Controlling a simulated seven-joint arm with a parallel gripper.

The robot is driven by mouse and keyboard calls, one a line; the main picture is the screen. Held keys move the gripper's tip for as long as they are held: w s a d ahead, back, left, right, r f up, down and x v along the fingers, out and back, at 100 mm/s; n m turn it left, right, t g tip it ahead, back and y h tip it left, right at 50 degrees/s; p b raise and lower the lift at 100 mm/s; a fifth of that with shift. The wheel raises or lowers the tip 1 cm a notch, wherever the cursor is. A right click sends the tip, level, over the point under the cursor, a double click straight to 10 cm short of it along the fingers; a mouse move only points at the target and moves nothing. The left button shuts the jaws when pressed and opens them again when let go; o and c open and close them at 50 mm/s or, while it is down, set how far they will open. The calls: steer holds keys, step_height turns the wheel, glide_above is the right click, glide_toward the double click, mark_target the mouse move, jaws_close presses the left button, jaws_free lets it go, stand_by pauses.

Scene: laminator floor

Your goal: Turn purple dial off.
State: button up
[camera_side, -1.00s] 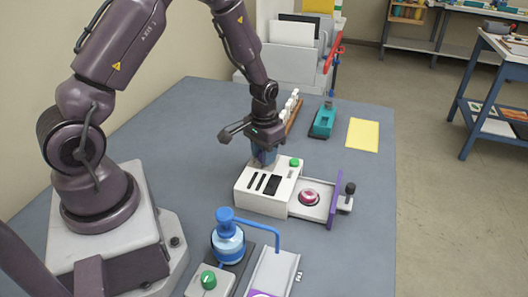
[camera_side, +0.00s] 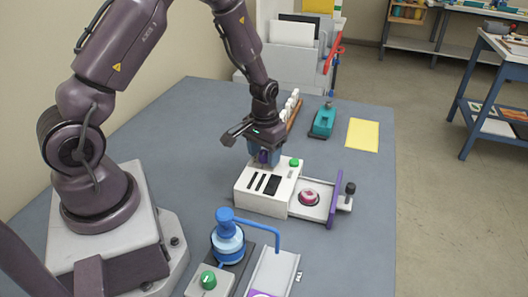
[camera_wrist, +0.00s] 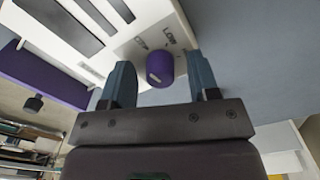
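The purple dial (camera_wrist: 160,68) stands on the white machine's panel, with a pale mark on its end face. The panel by it is printed with words that look like "OFF" and "LOW". My gripper (camera_wrist: 161,82) is open, with one blue-grey finger on each side of the dial. Gaps show between the fingers and the dial, so it is not gripped. In the side view, my gripper (camera_side: 263,154) points down at the back end of the white machine (camera_side: 262,204), and the purple dial (camera_side: 264,158) shows partly between its fingers.
The machine has a green button (camera_side: 294,162), dark slots, and a tray with a pink-and-white round piece (camera_side: 309,196) before a purple plate (camera_side: 334,203). A teal stapler-like tool (camera_side: 323,121) and yellow sheet (camera_side: 363,135) lie behind.

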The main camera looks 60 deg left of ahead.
mark_target(264, 152)
step_height(264, 152, up, 13)
stand_by(0.7)
steer(key=s+d+r+m+t, duration=0.2)
steer(key=s+d+r, duration=0.3)
steer(key=s+r, duration=0.2)
steer(key=s+d+r+m+t, duration=0.2)
steer(key=s+d+r, duration=0.3)
steer(key=s+r, duration=0.3)
steer(key=shift+s+d+r+m+t, duration=0.25)
steer(key=shift+s+t, duration=0.2)
steer(key=shift+t, duration=0.35)
steer(key=shift+f, duration=0.1)
